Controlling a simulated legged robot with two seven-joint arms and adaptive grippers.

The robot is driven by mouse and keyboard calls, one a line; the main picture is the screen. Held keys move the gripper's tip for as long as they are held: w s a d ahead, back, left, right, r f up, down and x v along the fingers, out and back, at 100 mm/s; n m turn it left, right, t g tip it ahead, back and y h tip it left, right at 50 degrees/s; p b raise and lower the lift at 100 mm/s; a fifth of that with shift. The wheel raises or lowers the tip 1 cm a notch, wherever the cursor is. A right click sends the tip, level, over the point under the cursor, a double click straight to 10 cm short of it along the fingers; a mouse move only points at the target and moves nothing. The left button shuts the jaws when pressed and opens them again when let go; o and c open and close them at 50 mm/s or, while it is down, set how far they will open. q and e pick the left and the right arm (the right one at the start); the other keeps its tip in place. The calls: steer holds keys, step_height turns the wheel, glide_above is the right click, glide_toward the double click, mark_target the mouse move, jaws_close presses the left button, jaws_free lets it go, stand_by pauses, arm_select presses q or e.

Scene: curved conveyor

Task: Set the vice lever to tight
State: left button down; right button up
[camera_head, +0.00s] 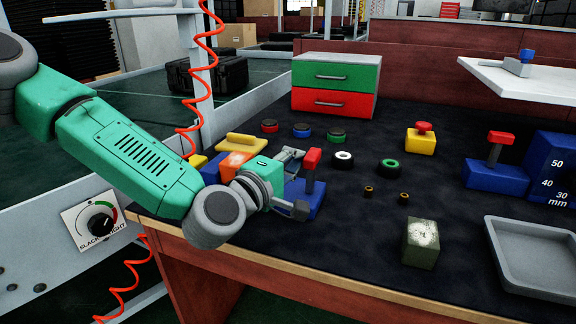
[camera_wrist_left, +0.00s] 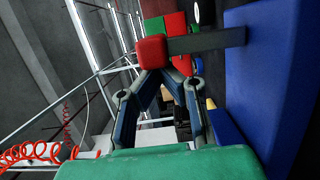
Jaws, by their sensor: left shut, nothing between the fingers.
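A blue block (camera_head: 308,197) at the table's left edge carries an upright lever with a red knob (camera_head: 312,158). In the left wrist view the red knob (camera_wrist_left: 151,50) sits on a grey stem (camera_wrist_left: 205,41) that runs to the blue block (camera_wrist_left: 285,60). My left gripper (camera_head: 290,157) is shut and empty, with its fingertips beside the red knob; I cannot tell if they touch it. In the wrist view its fingers (camera_wrist_left: 158,72) converge just below the knob. A dial (camera_head: 97,222) marked slack and tight is on the grey frame at the left. My right gripper is out of view.
A second blue block (camera_head: 496,178) with a red-knobbed lever stands at right. A yellow block with a red button (camera_head: 421,139), rings, a greenish block (camera_head: 421,243) and a grey tray (camera_head: 535,258) are on the table. A green-and-red drawer unit (camera_head: 335,85) stands behind. A red coiled cable hangs at left.

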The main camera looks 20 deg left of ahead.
arm_select(q)
steer(key=shift+a, duration=0.35)
steer(key=shift+r+m+p, duration=0.1)
steer(key=shift+m+p, duration=0.2)
steer(key=shift+p, duration=0.2)
steer(key=shift+d, duration=0.4)
steer(key=shift+d+r+m+p, duration=0.15)
steer(key=shift+d+m+p, duration=0.15)
steer(key=shift+p, duration=0.15)
steer(key=d+m+y+p, duration=0.1)
steer(key=d+m+p, duration=0.1)
steer(key=m+p, duration=0.1)
steer(key=d+f+m+g+y+p, duration=0.1)
steer(key=d+m+p, duration=0.2)
steer(key=p, duration=0.1)
steer(key=d+f+m+g+p, duration=0.1)
steer(key=d+m+p, duration=0.1)
steer(key=m+p, duration=0.2)
steer(key=shift+s+d+f+y, duration=0.1)
steer(key=shift+s+d+y, duration=0.1)
steer(key=shift+d+y, duration=0.2)
steer(key=shift+d+f, duration=0.35)
steer(key=shift+f, duration=0.15)
